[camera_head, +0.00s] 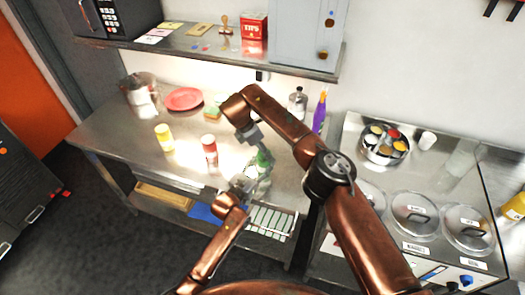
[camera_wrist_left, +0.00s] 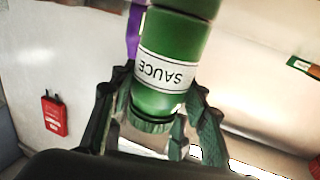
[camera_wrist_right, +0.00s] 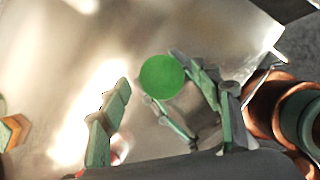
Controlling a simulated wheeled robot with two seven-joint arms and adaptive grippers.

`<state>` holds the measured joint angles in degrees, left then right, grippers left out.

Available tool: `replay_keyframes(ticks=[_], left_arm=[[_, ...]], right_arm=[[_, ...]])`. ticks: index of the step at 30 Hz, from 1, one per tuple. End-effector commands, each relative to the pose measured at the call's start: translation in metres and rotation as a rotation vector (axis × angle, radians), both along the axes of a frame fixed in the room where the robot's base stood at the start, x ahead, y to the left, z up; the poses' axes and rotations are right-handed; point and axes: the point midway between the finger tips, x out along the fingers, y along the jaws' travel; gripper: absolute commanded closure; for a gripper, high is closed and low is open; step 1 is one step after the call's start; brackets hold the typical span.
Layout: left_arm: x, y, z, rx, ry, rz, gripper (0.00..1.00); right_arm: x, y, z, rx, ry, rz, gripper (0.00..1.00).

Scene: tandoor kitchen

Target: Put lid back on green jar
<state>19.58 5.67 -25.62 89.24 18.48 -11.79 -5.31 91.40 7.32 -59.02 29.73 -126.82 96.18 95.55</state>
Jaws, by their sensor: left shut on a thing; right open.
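The green jar (camera_wrist_left: 175,48), labelled SAUCE, stands between the fingers of my left gripper (camera_wrist_left: 152,92), which is shut on it. Its label reads upside down in the left wrist view, and its far end is cut off. In the head view the green jar (camera_head: 263,160) shows above the counter, between my left gripper (camera_head: 250,175) and my right gripper (camera_head: 250,138). My right gripper (camera_wrist_right: 168,90) is open, with a flat green disc (camera_wrist_right: 162,77) in view between its fingers. I cannot tell whether the disc is the lid or an end of the jar.
A red-and-white bottle (camera_head: 209,150) and a yellow container (camera_head: 164,137) stand left of the grippers on the steel counter (camera_head: 125,130). A red plate (camera_head: 184,98) lies behind. A purple bottle (camera_head: 320,112) stands right. A shelf (camera_head: 190,45) overhangs the back.

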Motion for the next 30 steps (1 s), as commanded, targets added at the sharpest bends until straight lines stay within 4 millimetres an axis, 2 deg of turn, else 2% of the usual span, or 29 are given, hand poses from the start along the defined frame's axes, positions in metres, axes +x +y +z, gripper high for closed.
replay_keyframes(ticks=[6,9,16,24,30], left_arm=[[0.0,0.0,0.001,0.0,-0.001,0.0,1.0],[0.0,0.0,0.001,0.0,-0.001,0.0,1.0],[0.0,0.0,0.001,0.0,-0.002,0.0,1.0],[0.0,0.0,0.001,0.0,-0.002,0.0,1.0],[0.0,0.0,0.001,0.0,-0.002,0.0,1.0]], right_arm=[[0.001,0.0,0.03,0.0,-0.003,0.001,0.41],[0.0,0.0,0.037,-0.001,-0.002,0.0,0.41],[0.0,0.0,0.037,-0.001,-0.001,0.0,0.41],[0.0,0.0,0.037,0.0,-0.001,0.0,0.22],[0.0,0.0,0.037,0.0,-0.001,0.0,0.21]])
